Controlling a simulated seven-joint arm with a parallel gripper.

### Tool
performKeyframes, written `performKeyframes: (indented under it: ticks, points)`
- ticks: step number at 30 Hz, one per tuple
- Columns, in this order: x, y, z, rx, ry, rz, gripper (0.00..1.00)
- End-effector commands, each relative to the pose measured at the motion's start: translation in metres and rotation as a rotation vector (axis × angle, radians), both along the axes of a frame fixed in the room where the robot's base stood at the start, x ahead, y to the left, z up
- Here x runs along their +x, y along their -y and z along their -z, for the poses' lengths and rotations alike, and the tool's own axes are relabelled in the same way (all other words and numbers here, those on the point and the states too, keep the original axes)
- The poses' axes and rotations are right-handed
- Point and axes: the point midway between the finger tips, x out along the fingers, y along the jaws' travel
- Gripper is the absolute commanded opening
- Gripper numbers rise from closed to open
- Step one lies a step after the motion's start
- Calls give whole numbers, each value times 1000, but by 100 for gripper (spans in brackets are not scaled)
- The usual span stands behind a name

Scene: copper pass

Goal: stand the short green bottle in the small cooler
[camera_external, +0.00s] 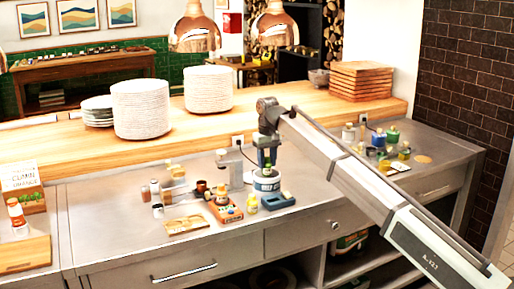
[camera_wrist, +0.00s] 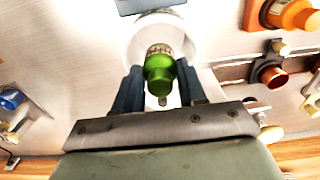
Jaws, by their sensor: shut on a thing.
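The short green bottle (camera_wrist: 159,72) is between the two fingers of my gripper (camera_wrist: 159,80), which is shut on it. In the wrist view I look down on its green top. The small cooler (camera_wrist: 133,45), white and round, shows beyond and around the bottle. In the external view the cooler (camera_external: 267,184) stands on the counter, with a dark band on its side. My gripper (camera_external: 267,160) is right above it, pointing down. The bottle's lower end is hidden, so I cannot tell whether it touches the cooler's floor.
A blue tray (camera_external: 278,201) lies just in front of the cooler. More jars (camera_external: 392,135) stand at the right.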

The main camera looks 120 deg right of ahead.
Motion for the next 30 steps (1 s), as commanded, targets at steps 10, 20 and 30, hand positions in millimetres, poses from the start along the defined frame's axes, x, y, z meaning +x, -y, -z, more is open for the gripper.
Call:
performKeyframes:
  ticks: [10, 20, 30]
  points:
    - [0, -1, 41, 0, 0, 0, 9]
    - [0, -1, 74, 0, 0, 0, 9]
    - [0, 0, 77, 0, 0, 0, 9]
